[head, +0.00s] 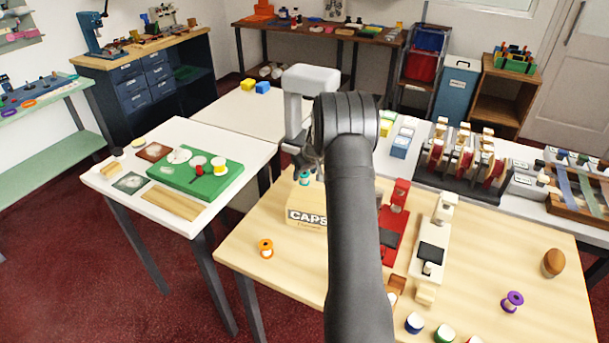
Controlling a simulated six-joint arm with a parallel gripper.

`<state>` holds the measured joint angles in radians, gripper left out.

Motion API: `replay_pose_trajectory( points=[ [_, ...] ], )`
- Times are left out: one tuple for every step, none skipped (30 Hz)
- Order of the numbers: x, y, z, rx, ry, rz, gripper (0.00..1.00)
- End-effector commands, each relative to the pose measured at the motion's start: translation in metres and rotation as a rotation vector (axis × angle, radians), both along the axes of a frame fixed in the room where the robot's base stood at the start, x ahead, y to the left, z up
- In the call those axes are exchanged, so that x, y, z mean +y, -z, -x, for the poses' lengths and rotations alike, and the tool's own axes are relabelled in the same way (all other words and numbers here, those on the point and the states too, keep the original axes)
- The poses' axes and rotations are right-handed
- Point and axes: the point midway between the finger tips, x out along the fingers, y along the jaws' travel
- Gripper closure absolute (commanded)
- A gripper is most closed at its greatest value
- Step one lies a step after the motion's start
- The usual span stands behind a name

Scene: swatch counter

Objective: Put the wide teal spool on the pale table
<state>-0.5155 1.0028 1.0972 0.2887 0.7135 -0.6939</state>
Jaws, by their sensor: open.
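A teal spool (304,179) shows at the top of a cardboard box marked "CAPS" (306,213), on the light wood table (255,285) in front of me. My gripper (305,169) is open, pointing down right at the teal spool's top. The fingers are small and partly hidden by my arm, so I cannot tell whether they are around the spool or just above it.
An orange spool (266,248) and a purple spool (512,301) stand on the wood table. A red device (393,222) and a white device (432,245) are right of my arm. A white table (232,160) with a green board (200,176) is left. The cream table's front is clear.

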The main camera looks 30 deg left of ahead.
Motion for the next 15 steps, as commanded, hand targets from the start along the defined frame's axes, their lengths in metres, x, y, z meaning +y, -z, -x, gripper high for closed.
replay_pose_trajectory(
  points=[
    [-0.003,-0.010,0.001,-0.003,0.001,-0.002,0.43],
    [-0.005,-0.015,0.002,-0.003,0.001,-0.002,0.43],
    [-0.008,-0.022,0.004,-0.003,0.001,-0.001,0.43],
    [-0.010,-0.028,0.005,-0.003,0.001,-0.001,0.43],
    [-0.012,-0.034,0.006,-0.003,0.001,-0.001,0.43],
    [-0.015,-0.042,0.008,-0.004,0.001,-0.001,0.43],
    [-0.017,-0.047,0.009,-0.002,0.002,-0.001,0.43],
    [-0.019,-0.053,0.011,-0.002,0.002,-0.001,0.43],
    [-0.022,-0.061,0.012,-0.002,0.002,-0.001,0.43],
    [-0.023,-0.066,0.013,-0.002,0.002,-0.001,0.43],
    [-0.025,-0.071,0.014,-0.003,0.002,0.000,0.43],
    [-0.027,-0.076,0.016,-0.002,0.002,0.000,0.43],
    [-0.029,-0.080,0.017,0.000,0.001,0.000,0.43],
    [-0.030,-0.084,0.018,0.000,0.001,0.000,0.43],
    [-0.031,-0.088,0.019,-0.001,0.001,-0.001,0.43]
  ],
)
